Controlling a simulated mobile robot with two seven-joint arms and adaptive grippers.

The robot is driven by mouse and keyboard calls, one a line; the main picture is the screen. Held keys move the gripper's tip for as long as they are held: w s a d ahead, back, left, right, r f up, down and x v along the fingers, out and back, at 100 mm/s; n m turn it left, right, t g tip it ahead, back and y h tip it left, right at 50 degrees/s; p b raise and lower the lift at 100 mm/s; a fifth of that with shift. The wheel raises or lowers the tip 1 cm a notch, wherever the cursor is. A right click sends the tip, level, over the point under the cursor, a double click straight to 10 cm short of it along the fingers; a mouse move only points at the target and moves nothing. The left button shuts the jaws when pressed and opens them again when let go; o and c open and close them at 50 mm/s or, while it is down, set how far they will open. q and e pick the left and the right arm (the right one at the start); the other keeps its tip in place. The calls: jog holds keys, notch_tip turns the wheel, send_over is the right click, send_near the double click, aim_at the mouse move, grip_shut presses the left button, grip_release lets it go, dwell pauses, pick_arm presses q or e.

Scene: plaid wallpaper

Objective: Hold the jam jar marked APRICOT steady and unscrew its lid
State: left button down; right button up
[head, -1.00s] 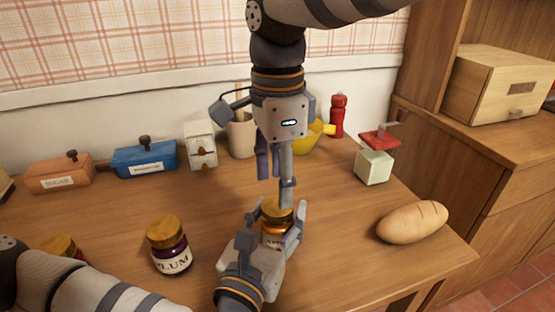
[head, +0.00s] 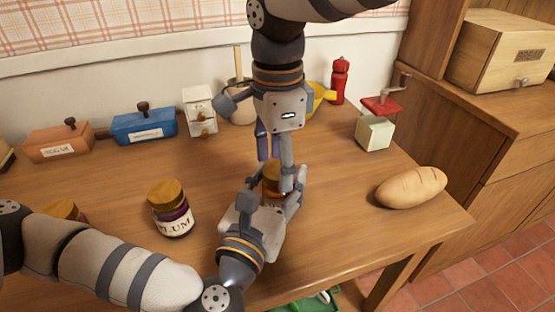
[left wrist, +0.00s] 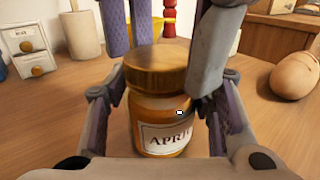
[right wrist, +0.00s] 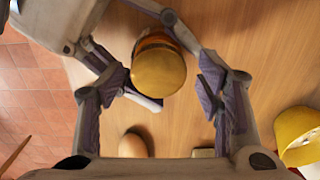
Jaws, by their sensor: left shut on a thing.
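The apricot jar (left wrist: 160,135), amber with a white label partly reading APRIC, stands upright between the fingers of my left gripper (head: 271,200), which is shut on its body. Its golden-brown lid (left wrist: 158,65) is on; the lid also shows from above in the right wrist view (right wrist: 158,72). My right gripper (head: 275,170) points down over the jar. Its fingers stand apart, one on each side of the lid, with gaps visible in the right wrist view. The jar's lower part is hidden in the head view.
A plum jar (head: 173,212) stands left of my left gripper; another lid (head: 66,209) shows behind my left arm. A bread loaf (head: 411,187) and a red-topped grinder (head: 375,132) are at right. Boxes, a pot and a red mill (head: 339,80) line the wall.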

notch_tip(320, 180, up, 5)
jog(key=shift+f, duration=0.2)
pick_arm(q)
jog(key=c, duration=0.6)
grip_release()
jog(key=shift+c, duration=0.2)
jog(key=shift+a, duration=0.1)
